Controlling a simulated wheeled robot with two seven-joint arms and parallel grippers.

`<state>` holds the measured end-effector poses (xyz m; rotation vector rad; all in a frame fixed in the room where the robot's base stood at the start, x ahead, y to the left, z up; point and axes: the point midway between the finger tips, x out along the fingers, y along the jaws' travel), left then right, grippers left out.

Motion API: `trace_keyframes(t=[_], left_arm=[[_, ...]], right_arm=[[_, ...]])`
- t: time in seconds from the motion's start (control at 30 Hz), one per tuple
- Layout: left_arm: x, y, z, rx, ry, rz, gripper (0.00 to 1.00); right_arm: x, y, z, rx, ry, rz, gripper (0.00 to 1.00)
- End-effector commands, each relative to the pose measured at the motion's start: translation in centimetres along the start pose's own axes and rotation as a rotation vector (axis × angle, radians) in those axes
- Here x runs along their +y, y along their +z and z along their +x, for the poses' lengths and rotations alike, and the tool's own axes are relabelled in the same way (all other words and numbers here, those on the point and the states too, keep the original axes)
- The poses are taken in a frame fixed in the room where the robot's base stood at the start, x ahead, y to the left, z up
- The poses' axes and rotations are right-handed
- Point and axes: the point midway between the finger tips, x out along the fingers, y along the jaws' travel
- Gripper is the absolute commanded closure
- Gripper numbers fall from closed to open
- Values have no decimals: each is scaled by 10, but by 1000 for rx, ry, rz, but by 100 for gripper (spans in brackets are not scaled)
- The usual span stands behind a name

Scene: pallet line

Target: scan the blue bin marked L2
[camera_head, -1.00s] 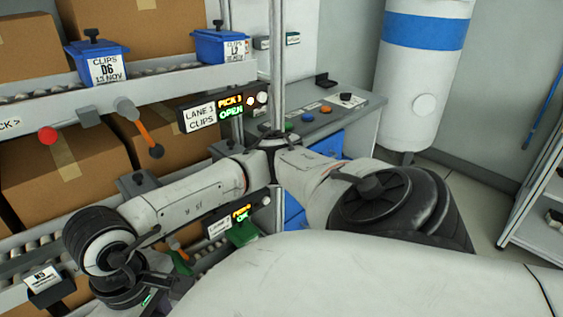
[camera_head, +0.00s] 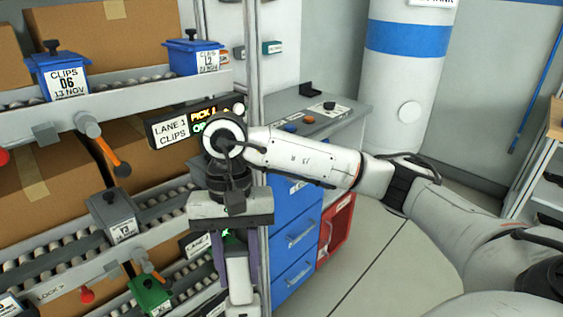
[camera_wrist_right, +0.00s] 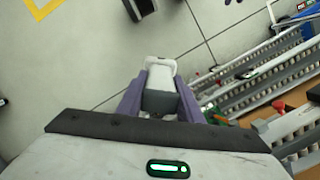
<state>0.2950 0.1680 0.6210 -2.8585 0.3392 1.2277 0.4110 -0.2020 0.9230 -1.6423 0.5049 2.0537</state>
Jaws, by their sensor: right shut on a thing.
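The blue bin marked L2 (camera_head: 195,57) sits at the right end of the upper roller shelf, with a black knob on its lid and a white label facing me. My right gripper (camera_head: 236,262) hangs pointing down, below and to the right of that bin, in front of the rack post. Its purple fingers are shut on a white and grey handheld device, likely the scanner (camera_head: 238,280), which also shows between the fingers in the right wrist view (camera_wrist_right: 160,82). The device is well apart from the bin. My left gripper is not in view.
Another blue bin, marked 06 (camera_head: 58,78), stands left on the same shelf. A grey bin (camera_head: 112,215) and a green bin (camera_head: 150,293) are lower. The lane sign (camera_head: 172,128) and rack post (camera_head: 254,60) are close to my right arm. Floor at right is clear.

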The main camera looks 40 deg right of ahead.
Motion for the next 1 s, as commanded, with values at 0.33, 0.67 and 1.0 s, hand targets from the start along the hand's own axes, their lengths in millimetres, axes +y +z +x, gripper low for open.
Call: trace_keyframes(t=[0.33, 0.67, 1.0], left_arm=[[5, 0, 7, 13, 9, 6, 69], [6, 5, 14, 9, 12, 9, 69], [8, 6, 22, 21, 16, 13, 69]], right_arm=[[-16, -46, -89, -314, -310, 757, 100], [-7, -74, -178, -507, -847, 1367, 100], [45, -90, -306, -514, -1606, 1737, 100]])
